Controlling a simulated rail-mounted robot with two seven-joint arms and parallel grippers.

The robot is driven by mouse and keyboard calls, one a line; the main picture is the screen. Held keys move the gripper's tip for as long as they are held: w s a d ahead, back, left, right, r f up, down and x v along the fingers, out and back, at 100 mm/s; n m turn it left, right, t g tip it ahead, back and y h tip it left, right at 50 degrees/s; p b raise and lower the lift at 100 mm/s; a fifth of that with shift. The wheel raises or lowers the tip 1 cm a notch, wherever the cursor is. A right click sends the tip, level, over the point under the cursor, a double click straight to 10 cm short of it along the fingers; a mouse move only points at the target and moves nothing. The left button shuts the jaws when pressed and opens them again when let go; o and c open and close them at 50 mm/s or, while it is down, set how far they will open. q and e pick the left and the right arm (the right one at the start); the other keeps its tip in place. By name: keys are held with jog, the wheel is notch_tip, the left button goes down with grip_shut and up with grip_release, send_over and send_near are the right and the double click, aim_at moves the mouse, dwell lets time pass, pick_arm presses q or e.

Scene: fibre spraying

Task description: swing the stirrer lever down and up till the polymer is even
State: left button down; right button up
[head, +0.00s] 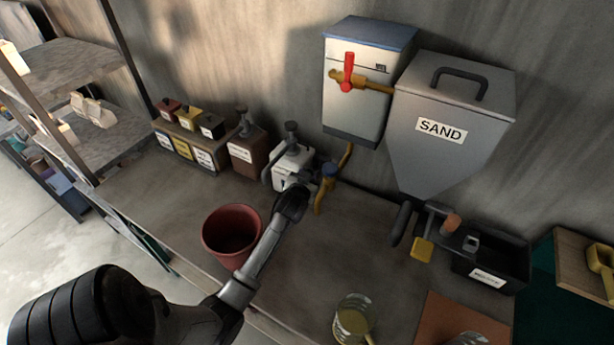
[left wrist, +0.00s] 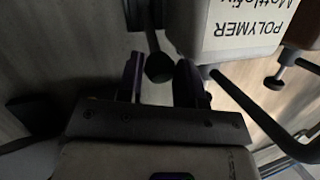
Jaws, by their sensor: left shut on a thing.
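The white polymer container (head: 293,160) stands on the bench against the wall, with a dark fitting on its top. In the left wrist view, its body (left wrist: 188,38) shows upside down with a POLYMER label. My left gripper (head: 291,205) is in front of the container, low by the bench. In the left wrist view, the stirrer lever (left wrist: 158,68), a dark rod with a round knob, is between the fingers of my left gripper (left wrist: 160,84), which are shut on it. The polymer inside is hidden. My right gripper is not in view.
A red bucket (head: 232,232) stands left of my left forearm. A brown box (head: 246,150) is left of the container. The SAND hopper (head: 450,115) hangs further right. A glass beaker (head: 352,322) stands at the front.

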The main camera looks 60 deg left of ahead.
pick_arm(q)
jog(key=c, duration=0.8)
grip_release()
jog(key=shift+r, duration=0.1)
jog(key=v, duration=1.3)
jog(key=shift+s+d, duration=0.25)
jog(key=shift+s, duration=0.1)
